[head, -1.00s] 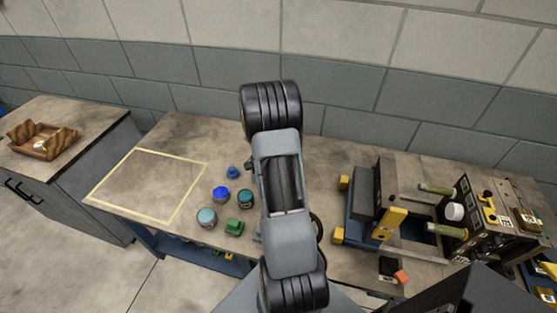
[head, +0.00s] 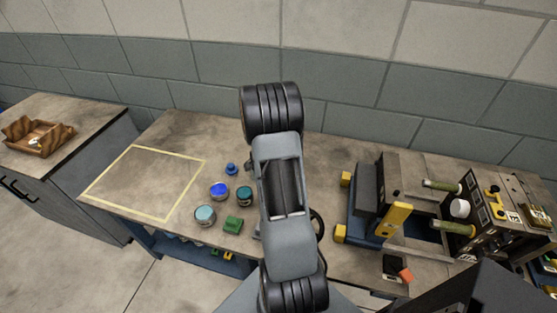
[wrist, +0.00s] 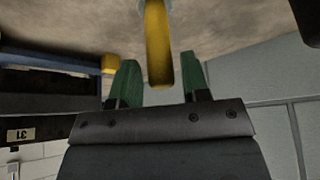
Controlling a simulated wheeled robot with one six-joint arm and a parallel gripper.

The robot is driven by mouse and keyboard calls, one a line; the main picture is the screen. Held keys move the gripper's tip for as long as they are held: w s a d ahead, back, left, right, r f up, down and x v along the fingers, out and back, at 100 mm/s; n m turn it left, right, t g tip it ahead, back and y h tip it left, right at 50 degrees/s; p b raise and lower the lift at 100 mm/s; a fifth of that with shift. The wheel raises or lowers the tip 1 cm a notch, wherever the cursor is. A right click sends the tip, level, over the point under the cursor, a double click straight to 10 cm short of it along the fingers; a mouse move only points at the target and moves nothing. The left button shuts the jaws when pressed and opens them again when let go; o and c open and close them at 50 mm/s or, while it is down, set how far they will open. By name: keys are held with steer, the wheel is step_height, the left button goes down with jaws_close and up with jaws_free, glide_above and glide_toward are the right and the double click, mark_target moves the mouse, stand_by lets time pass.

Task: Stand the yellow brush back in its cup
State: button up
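In the wrist view a yellow rod-like handle (wrist: 159,52), likely the yellow brush, runs down from the top edge, with its rounded end between my gripper's fingers. A pale grey piece shows around its upper part at the frame edge; I cannot tell whether it belongs to the brush or a cup. My gripper (wrist: 160,80) has two green fingertips standing apart, with visible space on both sides of the handle. In the head view my own arm hides the gripper, and I cannot make out the brush or its cup there.
A taped rectangle (head: 135,150) is empty. A vise-like machine (head: 362,205) stands right. A wooden tray (head: 38,140) lies on the left cabinet.

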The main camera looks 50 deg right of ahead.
steer(key=shift+o, duration=1.2)
steer(key=shift+r, duration=0.1)
steer(key=s+b+v, duration=0.1)
steer(key=v, duration=1.2)
steer(key=shift+w+a+r, duration=0.15)
steer(key=shift+w+r, duration=0.1)
steer(key=shift+w, duration=0.2)
